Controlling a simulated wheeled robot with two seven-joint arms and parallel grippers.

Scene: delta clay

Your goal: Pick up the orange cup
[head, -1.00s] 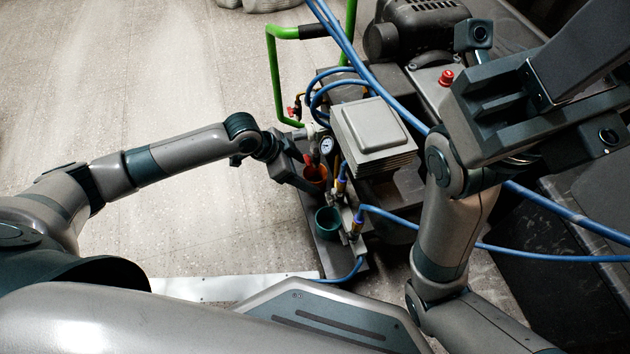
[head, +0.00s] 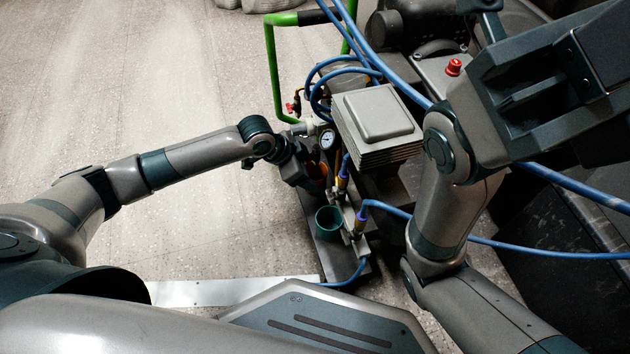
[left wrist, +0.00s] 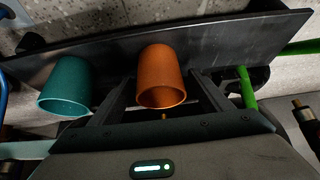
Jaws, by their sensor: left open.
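The orange cup (left wrist: 161,72) stands on a dark shelf (left wrist: 225,45) in the left wrist view, with its open mouth toward the camera. My left gripper (left wrist: 160,82) is open, with one finger on each side of the cup. I cannot tell whether either finger touches it. In the head view the left gripper (head: 309,178) covers most of the orange cup (head: 318,171). A teal cup (left wrist: 66,86) stands to the left of the orange one, and it also shows in the head view (head: 328,221). My right gripper (head: 535,92) is at the upper right, away from the cups.
A machine with a grey ribbed box (head: 376,118), a pressure gauge (head: 327,139) and brass fittings stands close to the cups. Blue hoses (head: 385,207) run around it. A green bar frame (head: 271,70) rises behind. The floor (head: 150,110) on the left is clear.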

